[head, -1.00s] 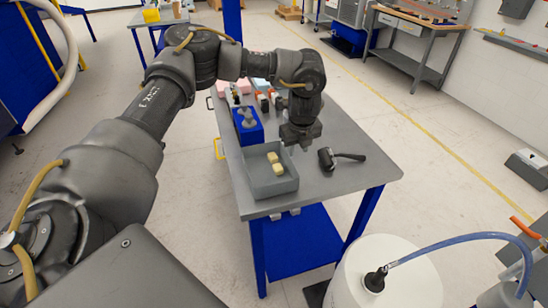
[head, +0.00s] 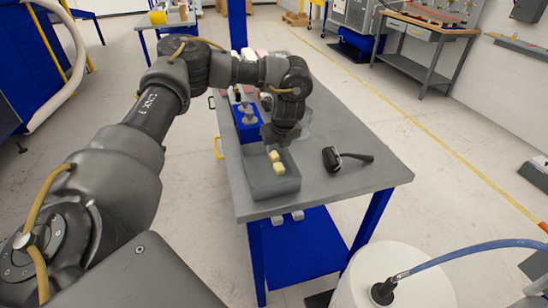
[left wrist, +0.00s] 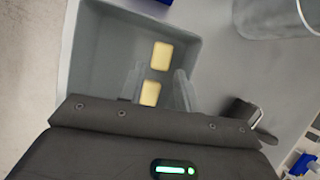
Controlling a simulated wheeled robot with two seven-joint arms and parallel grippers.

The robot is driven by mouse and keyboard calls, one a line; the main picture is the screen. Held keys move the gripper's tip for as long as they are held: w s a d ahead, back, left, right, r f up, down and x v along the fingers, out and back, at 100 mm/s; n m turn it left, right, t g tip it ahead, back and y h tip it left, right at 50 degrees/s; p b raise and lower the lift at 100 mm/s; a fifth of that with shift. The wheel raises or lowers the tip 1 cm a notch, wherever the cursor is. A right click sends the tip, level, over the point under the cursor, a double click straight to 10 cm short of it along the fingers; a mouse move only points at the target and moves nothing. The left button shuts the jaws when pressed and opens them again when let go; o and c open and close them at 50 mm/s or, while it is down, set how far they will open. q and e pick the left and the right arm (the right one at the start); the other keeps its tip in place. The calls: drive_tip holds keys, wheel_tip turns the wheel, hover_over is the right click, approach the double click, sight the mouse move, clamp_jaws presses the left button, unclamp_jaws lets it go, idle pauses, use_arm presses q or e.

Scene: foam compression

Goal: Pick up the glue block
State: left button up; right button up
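Two pale yellow blocks, which I take to be glue blocks, lie in an open grey bin (head: 270,188). In the head view the far block (head: 274,156) is close to my gripper and the near block (head: 279,168) lies just in front of it. My left gripper (head: 278,146) is over the bin, pointing down. In the left wrist view its two pale fingers (left wrist: 158,82) are apart. One block (left wrist: 150,93) shows between them, partly hidden by the gripper body; the other block (left wrist: 161,56) lies beyond the fingertips. I cannot tell whether the fingers touch a block. My right gripper is out of view.
A black-headed mallet (head: 345,158) lies on the grey table right of the bin. A blue holder (head: 248,124) stands behind the bin. A clear round container (left wrist: 270,15) shows in the wrist view. The table's front right is clear.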

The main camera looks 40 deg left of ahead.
sight(273, 158)
use_arm(q)
drive_tip(key=shift+x, duration=2.6)
drive_tip(key=shift+w+a+r, duration=0.1)
drive_tip(key=shift+r, duration=0.05)
drive_tip(key=shift+c, duration=0.2)
drive_tip(key=c, duration=0.6)
drive_tip(key=shift+o, duration=0.2)
drive_tip(key=shift+r, duration=0.1)
drive_tip(key=shift+w+r, duration=0.1)
drive_tip(key=shift+r, duration=0.55)
drive_tip(key=s+a+r, duration=0.3)
drive_tip(key=s+r, duration=0.2)
drive_tip(key=s, duration=0.1)
drive_tip(key=s+a+r+p, duration=0.1)
drive_tip(key=s+a+r, duration=0.1)
drive_tip(key=s+r, duration=0.4)
drive_tip(key=shift+s+a+r, duration=0.2)
drive_tip(key=shift+s+a, duration=0.2)
drive_tip(key=shift+s, duration=0.1)
